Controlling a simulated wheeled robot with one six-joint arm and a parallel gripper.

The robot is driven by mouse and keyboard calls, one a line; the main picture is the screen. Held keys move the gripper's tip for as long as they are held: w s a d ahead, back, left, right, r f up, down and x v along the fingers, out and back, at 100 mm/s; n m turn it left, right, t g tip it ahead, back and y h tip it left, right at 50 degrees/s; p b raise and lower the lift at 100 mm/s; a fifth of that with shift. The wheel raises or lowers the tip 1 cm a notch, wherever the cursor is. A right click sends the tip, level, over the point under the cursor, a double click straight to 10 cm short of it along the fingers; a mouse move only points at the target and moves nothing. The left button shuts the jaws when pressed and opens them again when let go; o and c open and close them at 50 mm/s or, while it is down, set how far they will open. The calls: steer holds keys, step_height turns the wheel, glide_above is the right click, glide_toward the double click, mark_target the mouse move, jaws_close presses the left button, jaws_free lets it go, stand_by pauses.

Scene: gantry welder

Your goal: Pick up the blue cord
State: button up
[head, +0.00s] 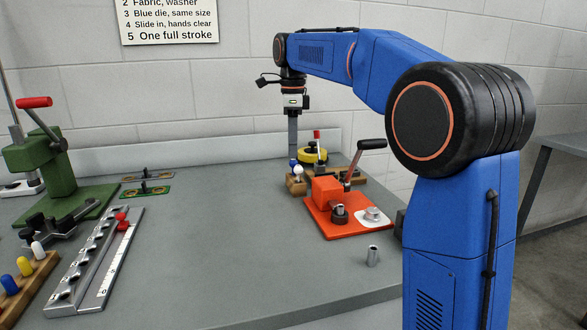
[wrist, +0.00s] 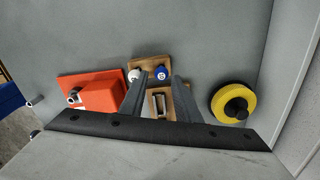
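No blue cord can be clearly made out. A blue, ball-like piece (head: 293,162) stands beside a white one (head: 298,171) on a small wooden block (head: 296,186). In the wrist view the blue piece (wrist: 161,73) is just beyond my fingertips, with the white piece (wrist: 134,76) to its left. My gripper (head: 293,155) points down above the back of the bench, near this block. In the wrist view its fingers (wrist: 156,82) are apart, and a second wooden block (wrist: 182,103) with a metal piece shows between and below them. Nothing is visibly held.
An orange fixture (head: 325,187) stands just in front of the blocks, with a black-handled lever (head: 371,145). A yellow disc (wrist: 233,103) with a black knob lies on the right in the wrist view. A metal sleeve (head: 373,255) stands in front. The middle of the bench (head: 220,230) is clear.

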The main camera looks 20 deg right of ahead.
mark_target(293, 163)
steer(key=shift+w+d+f, duration=0.1)
steer(key=shift+f, duration=2.8)
jaws_close()
